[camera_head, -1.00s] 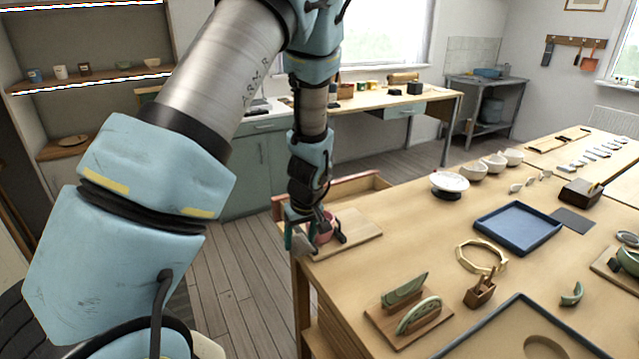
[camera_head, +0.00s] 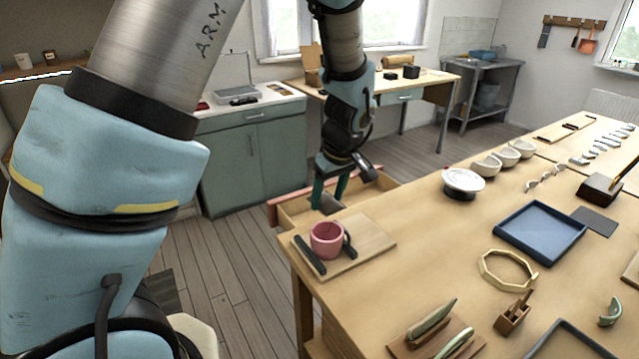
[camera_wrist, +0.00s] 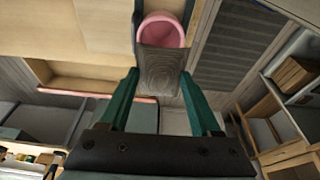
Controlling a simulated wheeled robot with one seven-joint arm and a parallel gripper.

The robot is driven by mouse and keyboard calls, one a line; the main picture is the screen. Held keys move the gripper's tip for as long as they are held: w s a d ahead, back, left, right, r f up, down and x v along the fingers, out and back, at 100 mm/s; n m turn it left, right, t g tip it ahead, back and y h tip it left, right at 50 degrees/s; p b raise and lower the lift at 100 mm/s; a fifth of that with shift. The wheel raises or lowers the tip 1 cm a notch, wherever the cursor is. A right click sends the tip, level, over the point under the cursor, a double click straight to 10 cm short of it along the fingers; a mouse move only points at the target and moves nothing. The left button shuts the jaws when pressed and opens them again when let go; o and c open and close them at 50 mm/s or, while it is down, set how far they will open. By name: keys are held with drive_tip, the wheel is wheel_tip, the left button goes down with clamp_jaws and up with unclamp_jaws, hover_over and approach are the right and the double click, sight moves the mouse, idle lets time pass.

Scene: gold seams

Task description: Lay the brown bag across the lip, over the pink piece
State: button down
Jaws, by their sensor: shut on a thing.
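The pink piece (camera_head: 326,241), a round open cup, stands upright on a wooden board at the table's near left corner. Its open mouth also shows in the wrist view (camera_wrist: 163,28). My gripper (camera_head: 329,196) is raised behind and above it, pointing down, apart from the cup. It is shut on a flat grey-brown thing, which looks like the brown bag (camera_wrist: 160,70); it spans between the green fingers in the wrist view. In the head view the bag (camera_head: 329,204) shows small and dark below the fingers. The bag covers part of the cup in the wrist view.
Two dark bars flank the cup on the board (camera_head: 370,241), one at its left (camera_head: 308,256) and one at its right (camera_head: 349,240). An open drawer (camera_head: 292,212) sits beyond the table edge. A white round turntable (camera_head: 463,181) stands to the right, with clear tabletop between.

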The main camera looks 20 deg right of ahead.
drive_tip(key=shift+w+f, duration=0.1)
drive_tip(key=shift+w, duration=0.2)
drive_tip(key=shift+f+b, duration=2.2)
drive_tip(key=shift+f, duration=0.8)
drive_tip(key=shift+s, duration=0.15)
drive_tip(key=shift+f+b, duration=0.35)
drive_tip(key=shift+b, duration=0.05)
unclamp_jaws()
drive_tip(key=shift+r, duration=0.1)
